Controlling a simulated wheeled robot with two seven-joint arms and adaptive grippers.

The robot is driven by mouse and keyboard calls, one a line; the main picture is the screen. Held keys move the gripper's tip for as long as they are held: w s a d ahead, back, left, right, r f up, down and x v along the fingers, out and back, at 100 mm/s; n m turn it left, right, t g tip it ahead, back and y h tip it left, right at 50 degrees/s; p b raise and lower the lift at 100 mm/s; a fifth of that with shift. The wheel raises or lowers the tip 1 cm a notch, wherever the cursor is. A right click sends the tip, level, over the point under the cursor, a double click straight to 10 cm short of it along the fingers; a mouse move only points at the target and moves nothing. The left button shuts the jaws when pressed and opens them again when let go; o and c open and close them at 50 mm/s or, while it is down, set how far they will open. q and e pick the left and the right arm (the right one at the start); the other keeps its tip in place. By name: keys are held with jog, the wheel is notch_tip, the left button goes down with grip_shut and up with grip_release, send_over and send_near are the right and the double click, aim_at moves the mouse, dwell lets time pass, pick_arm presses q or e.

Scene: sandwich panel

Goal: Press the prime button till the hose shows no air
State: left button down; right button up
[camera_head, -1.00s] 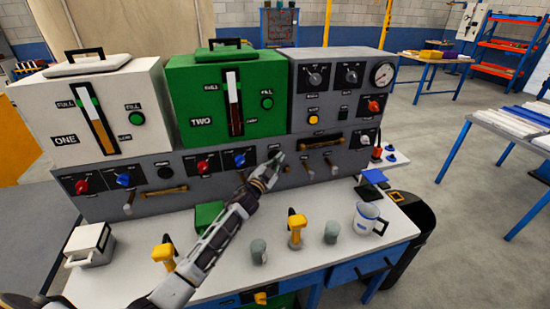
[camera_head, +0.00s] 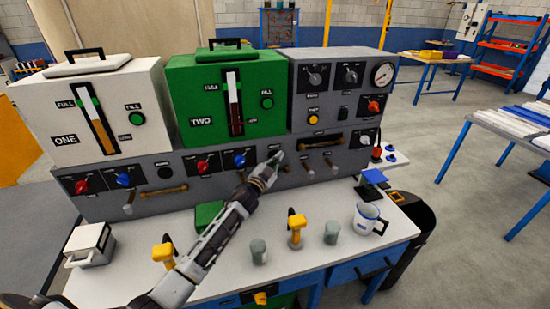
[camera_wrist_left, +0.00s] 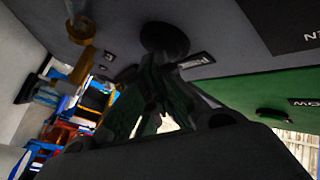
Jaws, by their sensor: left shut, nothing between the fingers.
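My left gripper (camera_head: 270,170) reaches up to the lower grey panel below the green tank marked TWO. Its fingers are shut and empty. In the left wrist view the fingertips (camera_wrist_left: 172,68) are close to a round black button (camera_wrist_left: 164,38) with a small label beside it; I cannot tell whether they touch. In the head view the gripper mostly covers this button. A similar black button (camera_head: 165,172) sits below the white tank marked ONE. A brass-coloured tube (camera_head: 166,191) runs along the panel below it. Any air in the hose is too small to make out. My right gripper is not seen.
The white tank (camera_head: 135,95) and green tank (camera_head: 190,110) stand above the panel. Yellow-handled tools (camera_head: 297,230), grey cups (camera_head: 331,232), a white mug (camera_head: 366,218) and a white box (camera_head: 90,245) stand on the bench. Red and blue knobs (camera_head: 240,159) flank the gripper's left.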

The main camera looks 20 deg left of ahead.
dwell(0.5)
pick_arm(q)
jog(key=shift+s, duration=0.1)
jog(key=shift+s+d, duration=0.4)
jog(key=shift+s, duration=0.1)
jog(key=shift+s+f, duration=0.1)
jog(key=s+d, duration=0.1)
jog(key=s, duration=0.1)
jog(key=s+d+p, duration=0.1)
jog(key=s+d, duration=0.1)
dwell(0.8)
jog(key=shift+a, duration=0.1)
dwell(0.9)
dwell(1.5)
